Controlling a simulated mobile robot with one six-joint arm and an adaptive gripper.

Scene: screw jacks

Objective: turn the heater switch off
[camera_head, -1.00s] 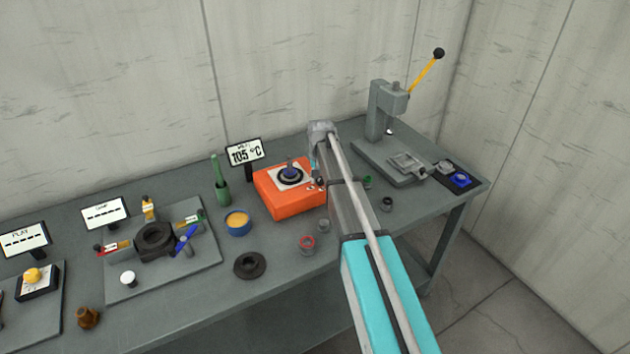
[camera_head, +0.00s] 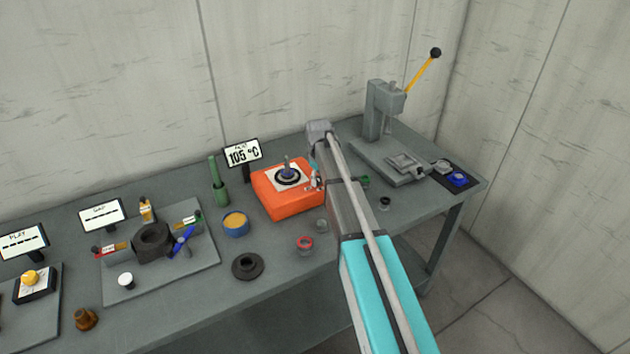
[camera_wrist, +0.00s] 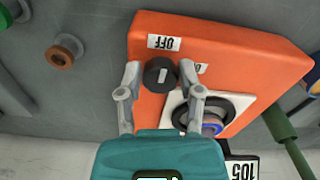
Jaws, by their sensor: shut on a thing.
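The orange heater (camera_head: 285,203) stands on the bench, with a white plate and a dark ring on top; it fills much of the wrist view (camera_wrist: 235,45). Its black round switch knob (camera_wrist: 161,76) has a short white mark that points roughly up and down in the wrist view. An upside-down OFF label (camera_wrist: 164,42) sits just above the knob there; a second label (camera_wrist: 201,68) is partly hidden by a finger. My gripper (camera_wrist: 160,73) is shut on the knob, one finger at each side. In the head view my arm hides most of the gripper.
A display (camera_head: 243,153) behind the heater reads 105 °C. A press with a yellow lever (camera_head: 385,112) stands to the right. Small rings (camera_head: 305,244) lie in front.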

